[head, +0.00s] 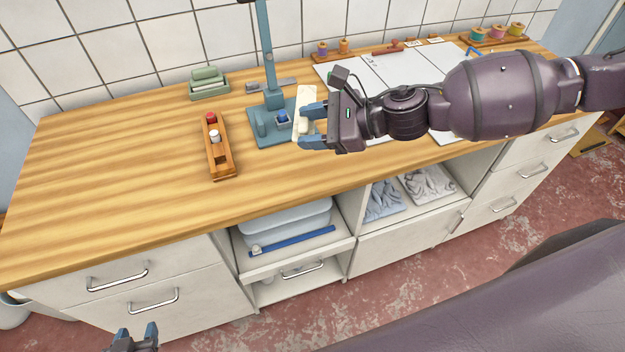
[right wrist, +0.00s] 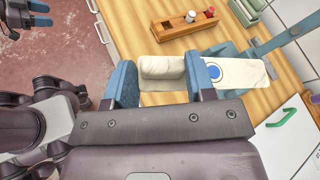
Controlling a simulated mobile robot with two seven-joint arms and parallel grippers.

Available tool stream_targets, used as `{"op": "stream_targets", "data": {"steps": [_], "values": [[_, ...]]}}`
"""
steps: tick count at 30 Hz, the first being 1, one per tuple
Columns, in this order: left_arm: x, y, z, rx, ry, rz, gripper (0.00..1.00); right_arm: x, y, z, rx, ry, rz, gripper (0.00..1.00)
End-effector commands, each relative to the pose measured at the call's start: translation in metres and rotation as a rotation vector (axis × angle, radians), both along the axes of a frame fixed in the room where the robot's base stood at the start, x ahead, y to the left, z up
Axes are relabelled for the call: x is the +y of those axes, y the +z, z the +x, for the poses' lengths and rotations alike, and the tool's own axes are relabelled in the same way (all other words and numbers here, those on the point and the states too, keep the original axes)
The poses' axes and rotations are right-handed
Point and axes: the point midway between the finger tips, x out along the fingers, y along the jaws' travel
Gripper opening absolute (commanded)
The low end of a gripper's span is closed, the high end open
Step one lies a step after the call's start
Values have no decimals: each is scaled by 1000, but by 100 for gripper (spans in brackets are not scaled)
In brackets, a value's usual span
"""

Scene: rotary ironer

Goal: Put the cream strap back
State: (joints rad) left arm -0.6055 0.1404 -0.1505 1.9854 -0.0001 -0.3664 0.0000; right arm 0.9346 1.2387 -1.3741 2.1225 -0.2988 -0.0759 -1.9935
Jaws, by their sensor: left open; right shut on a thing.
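The cream strap (head: 304,98) shows in the head view beside the teal stand (head: 268,60), partly hidden by my right gripper (head: 314,126). In the right wrist view my right gripper (right wrist: 162,85) is shut on a cream, rolled-looking part of the strap (right wrist: 162,67). A pale cream length (right wrist: 245,72) also shows past the right-hand finger, near a blue round knob (right wrist: 215,72). I cannot tell whether the strap touches the worktop. My left gripper (head: 135,338) is open and empty, low in front of the drawers.
The wooden worktop (head: 100,170) is clear at left. A wooden holder (head: 220,160) with a red and a white piece stands left of the stand. Green stacked blocks (head: 208,84) are behind it. White sheets (head: 400,68) and thread spools (head: 497,32) lie at right.

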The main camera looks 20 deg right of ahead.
Motion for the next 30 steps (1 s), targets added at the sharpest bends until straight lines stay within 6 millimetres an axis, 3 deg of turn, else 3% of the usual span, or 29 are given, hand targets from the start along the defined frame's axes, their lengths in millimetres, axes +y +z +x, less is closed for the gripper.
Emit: {"op": "stream_targets", "data": {"steps": [18,30], "values": [[0,-11,4,-6,-3,3,48,0,-128,0,4,-4,1,20],[0,-15,4,-6,-3,3,48,0,-166,0,4,-4,1,20]]}}
